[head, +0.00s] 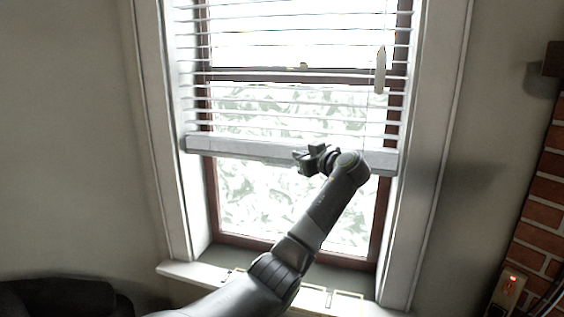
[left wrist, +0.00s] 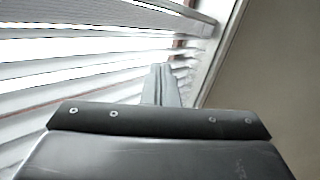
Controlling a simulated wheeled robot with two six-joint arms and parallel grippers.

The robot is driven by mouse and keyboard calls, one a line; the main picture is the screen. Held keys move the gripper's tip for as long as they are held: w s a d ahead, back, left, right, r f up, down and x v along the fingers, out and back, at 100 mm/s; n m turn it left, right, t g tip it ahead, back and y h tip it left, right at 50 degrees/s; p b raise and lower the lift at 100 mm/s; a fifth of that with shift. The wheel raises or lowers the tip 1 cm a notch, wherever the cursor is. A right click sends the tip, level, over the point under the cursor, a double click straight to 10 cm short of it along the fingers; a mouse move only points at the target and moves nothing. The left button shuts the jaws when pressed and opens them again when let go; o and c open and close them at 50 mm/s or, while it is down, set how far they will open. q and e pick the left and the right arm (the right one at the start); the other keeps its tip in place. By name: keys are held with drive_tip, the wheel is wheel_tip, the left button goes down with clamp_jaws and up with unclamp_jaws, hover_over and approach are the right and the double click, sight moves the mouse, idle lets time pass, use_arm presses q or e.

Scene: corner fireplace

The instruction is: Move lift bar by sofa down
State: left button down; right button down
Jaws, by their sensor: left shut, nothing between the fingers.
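A white slatted blind hangs in the window, and its thick bottom lift bar (head: 232,147) crosses the window at about mid-height, with bare glass below it. My left gripper (head: 303,158) is at the bar's middle, in front of it in the head view. Its fingers are shut and hold nothing; I cannot tell whether they touch the bar. In the left wrist view, the shut fingers (left wrist: 161,84) point toward the blind slats (left wrist: 75,75) and the window's side frame. My right gripper is not in view.
A window sill (head: 190,272) runs below the glass. A cord with a pale tassel (head: 380,72) hangs at the blind's right. A dark sofa (head: 62,298) is at the lower left. A brick fireplace (head: 541,215) stands at the right.

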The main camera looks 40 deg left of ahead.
sight(284, 163)
use_arm(q)
drive_tip(key=w+a+f+p, duration=0.1)
drive_tip(key=a+p, duration=0.1)
drive_tip(key=a, duration=0.1)
drive_tip(key=w+a+f+p, duration=0.1)
drive_tip(key=a+f, duration=0.1)
drive_tip(key=a, duration=0.1)
drive_tip(key=w+a+f+p, duration=0.1)
drive_tip(key=a+f+p, duration=0.1)
drive_tip(key=a, duration=0.1)
drive_tip(key=shift+w+f+p, duration=0.15)
drive_tip(key=shift+w+p, duration=0.05)
drive_tip(key=shift+p, duration=0.1)
drive_tip(key=shift+f, duration=0.1)
